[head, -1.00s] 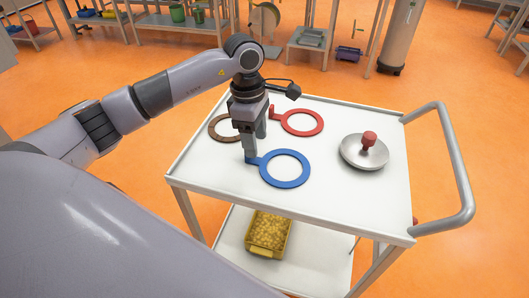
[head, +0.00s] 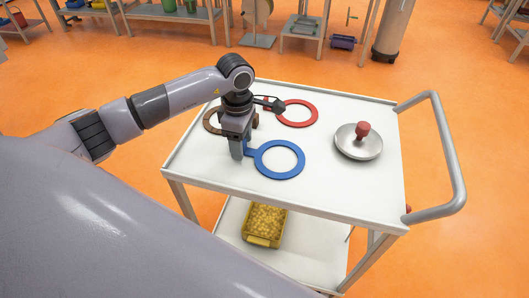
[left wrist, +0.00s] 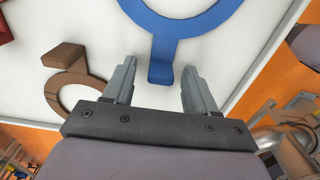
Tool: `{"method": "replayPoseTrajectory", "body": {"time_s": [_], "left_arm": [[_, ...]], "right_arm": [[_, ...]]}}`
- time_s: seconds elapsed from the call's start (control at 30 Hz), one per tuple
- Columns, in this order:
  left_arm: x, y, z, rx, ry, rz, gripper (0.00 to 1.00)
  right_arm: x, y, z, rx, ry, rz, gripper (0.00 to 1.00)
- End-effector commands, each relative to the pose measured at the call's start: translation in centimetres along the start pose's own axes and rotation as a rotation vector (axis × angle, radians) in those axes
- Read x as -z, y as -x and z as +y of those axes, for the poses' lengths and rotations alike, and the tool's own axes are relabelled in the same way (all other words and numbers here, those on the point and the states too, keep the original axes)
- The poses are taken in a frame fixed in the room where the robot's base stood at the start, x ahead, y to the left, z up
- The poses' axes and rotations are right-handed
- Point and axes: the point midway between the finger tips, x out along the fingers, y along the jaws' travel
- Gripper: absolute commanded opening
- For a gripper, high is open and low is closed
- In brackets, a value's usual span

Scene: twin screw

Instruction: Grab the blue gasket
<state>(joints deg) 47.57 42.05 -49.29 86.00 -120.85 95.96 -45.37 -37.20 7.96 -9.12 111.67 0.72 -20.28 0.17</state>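The blue gasket (head: 279,160) lies flat on the white cart top, a ring with a short tab pointing left. My left gripper (head: 245,142) is at the tab end and points down. In the left wrist view the left gripper (left wrist: 159,66) is open, its two fingers apart with the tab of the blue gasket (left wrist: 161,45) showing between them. Neither finger visibly touches the tab. The exact height of the fingertips above the cart is hard to tell. My right gripper is in neither view.
A red gasket (head: 297,114) lies behind the blue one. A brown gasket (head: 211,121) lies partly hidden behind my left gripper. A silver lid with a red knob (head: 362,130) sits at the right. The cart (head: 320,190) has a metal handle (head: 457,180).

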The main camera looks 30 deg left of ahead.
Motion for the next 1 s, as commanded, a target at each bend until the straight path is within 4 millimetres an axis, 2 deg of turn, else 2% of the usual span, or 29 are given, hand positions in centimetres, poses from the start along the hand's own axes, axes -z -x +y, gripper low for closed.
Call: {"method": "replayPoseTrajectory", "body": {"time_s": [0.03, 0.1, 0.17, 0.47, 0.67, 0.87, 1.0], "left_arm": [[0.0, 0.0, 0.0, 0.000, 0.000, 0.000, 0.41], [0.0, 0.0, 0.0, 0.000, 0.000, 0.000, 0.18], [0.0, 0.0, 0.0, 0.000, 0.000, 0.000, 0.00], [0.0, 0.1, 0.0, 0.000, 0.001, -0.001, 0.00], [0.0, 1.2, 0.1, -0.003, 0.001, -0.002, 0.00], [0.0, 4.8, 0.2, -0.007, 0.001, -0.002, 0.00], [0.0, 9.0, 0.2, -0.009, 0.000, -0.003, 0.00]], "right_arm": [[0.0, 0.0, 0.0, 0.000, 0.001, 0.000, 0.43], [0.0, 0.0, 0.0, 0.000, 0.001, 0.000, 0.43], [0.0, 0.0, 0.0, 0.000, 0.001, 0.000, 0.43], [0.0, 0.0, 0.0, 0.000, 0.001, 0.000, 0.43], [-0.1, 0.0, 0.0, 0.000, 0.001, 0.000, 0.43], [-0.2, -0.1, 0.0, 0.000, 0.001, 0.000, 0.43], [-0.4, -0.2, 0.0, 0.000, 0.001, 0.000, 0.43]]}}
